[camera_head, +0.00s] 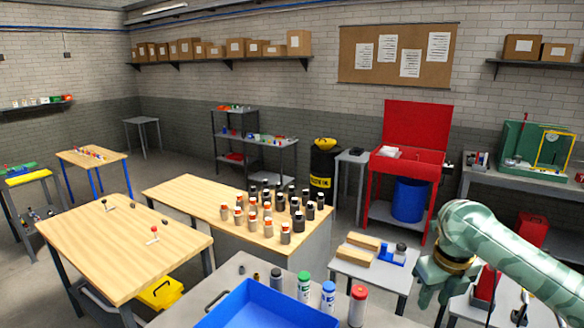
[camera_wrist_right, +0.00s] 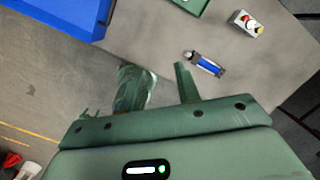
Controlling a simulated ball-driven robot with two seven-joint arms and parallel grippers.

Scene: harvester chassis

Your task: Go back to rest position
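My right arm, in green camouflage, comes in from the right in the head view, with its gripper (camera_head: 428,290) hanging downward near the small grey table at the lower right. In the right wrist view, the two green fingers of this gripper (camera_wrist_right: 160,70) stand apart with nothing between them. A small blue and black cylinder (camera_wrist_right: 207,64) lies beyond the fingers on a grey surface, apart from them. My left gripper does not show in either view.
A blue bin (camera_head: 235,312) stands on the grey table in front, beside green-capped (camera_head: 304,285), blue-capped (camera_head: 328,296) and red-capped (camera_head: 358,305) cans. A wooden bench (camera_head: 190,195) holds several small jars. A small table (camera_head: 375,272) with wooden blocks stands left of my right gripper.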

